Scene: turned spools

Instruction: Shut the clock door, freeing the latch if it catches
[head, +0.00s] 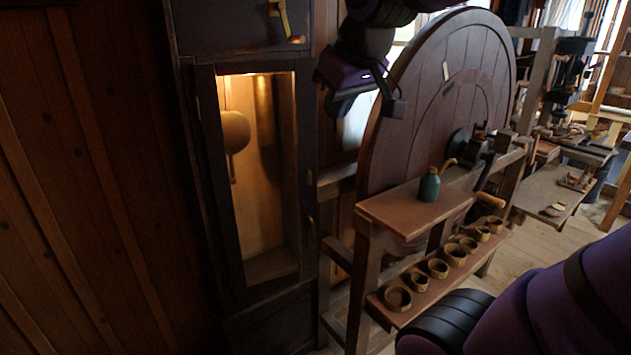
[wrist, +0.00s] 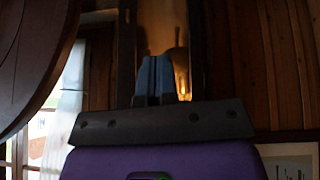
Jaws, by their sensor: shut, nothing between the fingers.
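The tall dark clock case (head: 190,150) stands at the left in the head view, with a warm lit interior and a round pendulum bob (head: 235,131) inside. The dark clock door frame (head: 308,170) surrounds this opening and has a small handle (head: 311,225) on its right side. I cannot tell whether the door is fully shut or slightly ajar. A brass fitting (head: 283,18) shows above the door; I cannot tell whether it is the latch. My gripper (wrist: 155,78) is shut and empty, pointing toward the lit case. In the head view it is right of the door's upper part.
A large wooden wheel (head: 440,100) stands close right of my gripper. Below it, a shelf (head: 400,208) holds a green bottle (head: 429,186), and a lower shelf (head: 376,303) holds several small cups. A plank wall (head: 90,180) is left of the clock.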

